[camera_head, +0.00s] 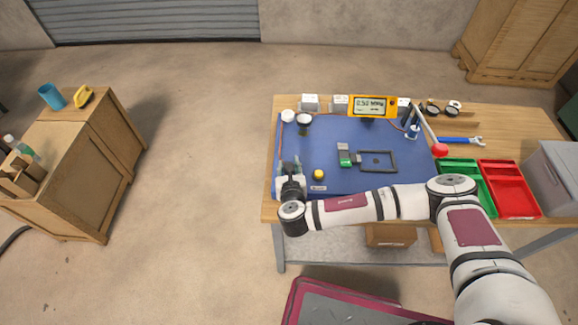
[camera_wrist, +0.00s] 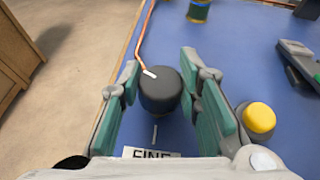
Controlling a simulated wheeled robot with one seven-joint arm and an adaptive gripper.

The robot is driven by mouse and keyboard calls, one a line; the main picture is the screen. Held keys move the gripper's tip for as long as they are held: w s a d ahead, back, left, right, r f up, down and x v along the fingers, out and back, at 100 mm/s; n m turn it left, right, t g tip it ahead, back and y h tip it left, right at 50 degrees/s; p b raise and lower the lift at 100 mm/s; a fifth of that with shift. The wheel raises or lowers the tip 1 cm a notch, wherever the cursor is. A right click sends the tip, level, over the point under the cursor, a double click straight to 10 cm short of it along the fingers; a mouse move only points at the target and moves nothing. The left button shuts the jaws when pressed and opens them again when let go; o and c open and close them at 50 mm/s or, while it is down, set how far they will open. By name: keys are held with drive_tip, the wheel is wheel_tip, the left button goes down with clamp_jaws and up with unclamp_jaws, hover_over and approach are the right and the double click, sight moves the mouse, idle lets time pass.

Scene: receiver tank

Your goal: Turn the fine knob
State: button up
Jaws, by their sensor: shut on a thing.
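The fine knob (camera_wrist: 160,92) is a dark round knob on the blue mat in the wrist view. A white label reading "FINE" (camera_wrist: 150,153) is partly cut off by my gripper's body below it. A short white line lies on the mat between label and knob. My gripper (camera_wrist: 160,80) has its green-padded fingers on the left and right sides of the knob, shut on it. In the head view my gripper (camera_head: 291,168) is at the left front of the mat and hides the knob.
A yellow knob (camera_wrist: 258,117) stands close right of my gripper. A copper wire (camera_wrist: 146,38) runs to the knob's far side. The workbench (camera_head: 268,200) also holds a yellow meter (camera_head: 373,106), a black frame (camera_head: 378,151), and green (camera_head: 460,165) and red (camera_head: 509,190) trays.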

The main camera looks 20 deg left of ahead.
drive_tip(key=shift+r, duration=0.1)
drive_tip(key=o, duration=1.2)
drive_tip(key=v, duration=1.2)
